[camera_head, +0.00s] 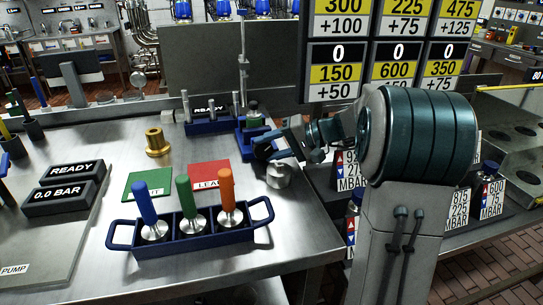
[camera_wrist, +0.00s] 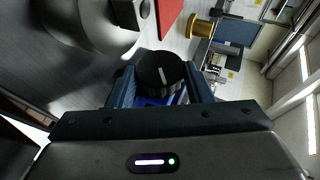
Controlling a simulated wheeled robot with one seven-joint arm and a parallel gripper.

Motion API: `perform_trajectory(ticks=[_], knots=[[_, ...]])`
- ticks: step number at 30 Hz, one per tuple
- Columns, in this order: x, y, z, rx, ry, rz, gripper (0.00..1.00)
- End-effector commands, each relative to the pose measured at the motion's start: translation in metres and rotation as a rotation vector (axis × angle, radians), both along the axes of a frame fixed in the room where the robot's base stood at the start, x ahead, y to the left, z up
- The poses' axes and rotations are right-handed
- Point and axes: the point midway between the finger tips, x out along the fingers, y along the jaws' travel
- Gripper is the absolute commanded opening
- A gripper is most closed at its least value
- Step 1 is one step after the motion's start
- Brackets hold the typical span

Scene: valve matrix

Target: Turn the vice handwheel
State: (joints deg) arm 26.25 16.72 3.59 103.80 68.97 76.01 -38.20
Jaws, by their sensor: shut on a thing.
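The vice handwheel is a round black knob (camera_wrist: 161,70) with a white line across its face, seen between my fingers in the wrist view. My gripper (camera_wrist: 160,88) is shut on its sides. Blue parts of the vice show just below the knob. In the head view the blue vice (camera_head: 246,143) stands on the bench. My gripper (camera_head: 263,147) reaches it from the right and hides the handwheel there. The white line looks slightly tilted from upright in the wrist view.
A silver cylinder (camera_head: 278,176) stands close below my gripper. A blue rack (camera_head: 185,243) with blue, green and orange handled tools is nearer the front. Green (camera_head: 148,186) and red (camera_head: 208,175) mats and a brass piece (camera_head: 157,143) lie to the left. Price-like boards hang behind my arm.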

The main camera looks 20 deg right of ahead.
Motion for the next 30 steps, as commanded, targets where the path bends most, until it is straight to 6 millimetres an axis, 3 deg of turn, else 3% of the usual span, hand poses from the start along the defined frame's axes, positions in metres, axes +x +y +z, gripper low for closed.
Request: perform_trajectory(ticks=[9, 24, 25, 26, 27, 30], knots=[[0.0001, -0.0012, -0.0031, 0.103, 0.001, -0.002, 0.23], [0.0, -0.0008, -0.0023, 0.117, 0.003, 0.0, 0.23], [0.0, -0.0008, -0.0023, 0.117, 0.003, 0.0, 0.54], [0.0, -0.0007, -0.0024, 0.117, 0.003, 0.0, 0.63], [0.0, -0.0007, -0.0024, 0.117, 0.003, 0.0, 0.68], [-0.0002, -0.0009, -0.0032, 0.116, 0.004, -0.001, 0.68]])
